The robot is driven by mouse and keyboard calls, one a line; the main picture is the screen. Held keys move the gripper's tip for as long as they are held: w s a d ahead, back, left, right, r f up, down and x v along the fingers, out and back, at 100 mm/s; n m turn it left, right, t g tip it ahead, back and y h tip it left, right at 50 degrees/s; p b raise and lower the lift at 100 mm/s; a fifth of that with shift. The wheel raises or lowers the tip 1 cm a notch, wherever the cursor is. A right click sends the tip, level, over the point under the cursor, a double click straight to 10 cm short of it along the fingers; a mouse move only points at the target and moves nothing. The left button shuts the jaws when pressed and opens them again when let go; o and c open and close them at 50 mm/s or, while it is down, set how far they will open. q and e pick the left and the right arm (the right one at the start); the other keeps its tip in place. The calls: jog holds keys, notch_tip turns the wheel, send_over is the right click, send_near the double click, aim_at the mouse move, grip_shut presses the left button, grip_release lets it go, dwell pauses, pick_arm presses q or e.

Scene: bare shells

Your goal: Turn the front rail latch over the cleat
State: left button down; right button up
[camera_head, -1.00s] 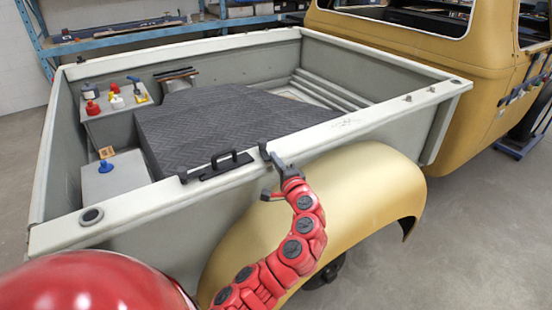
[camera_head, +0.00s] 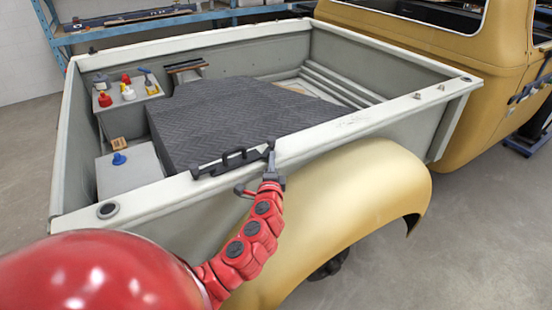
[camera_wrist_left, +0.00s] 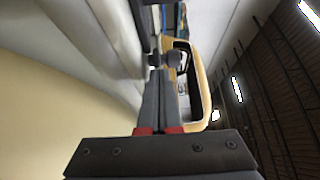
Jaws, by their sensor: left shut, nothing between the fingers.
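The dark front rail latch (camera_head: 228,163) lies on the near rail (camera_head: 155,194) of the truck bed, with a raised loop-shaped part. A small dark upright piece (camera_head: 271,145) stands at its right end; I cannot tell whether this is the cleat. My left gripper (camera_head: 270,168) is shut and empty at the outer edge of the rail, close to the latch's right end. I cannot tell whether it touches. In the left wrist view my fingers (camera_wrist_left: 161,100) lie side by side, pointing at a dark knob-like piece (camera_wrist_left: 174,58). My right gripper is out of view.
A dark ribbed mat (camera_head: 225,120) covers much of the bed. Red, white and yellow items (camera_head: 128,92) and a blue knob (camera_head: 119,159) stand on grey boxes at left. The tan fender (camera_head: 345,195) bulges below my wrist. Space above the bed is clear.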

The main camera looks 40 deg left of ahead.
pick_arm(q)
jog(key=shift+s+a, duration=0.2)
jog(key=shift+a, duration=0.1)
dwell(0.5)
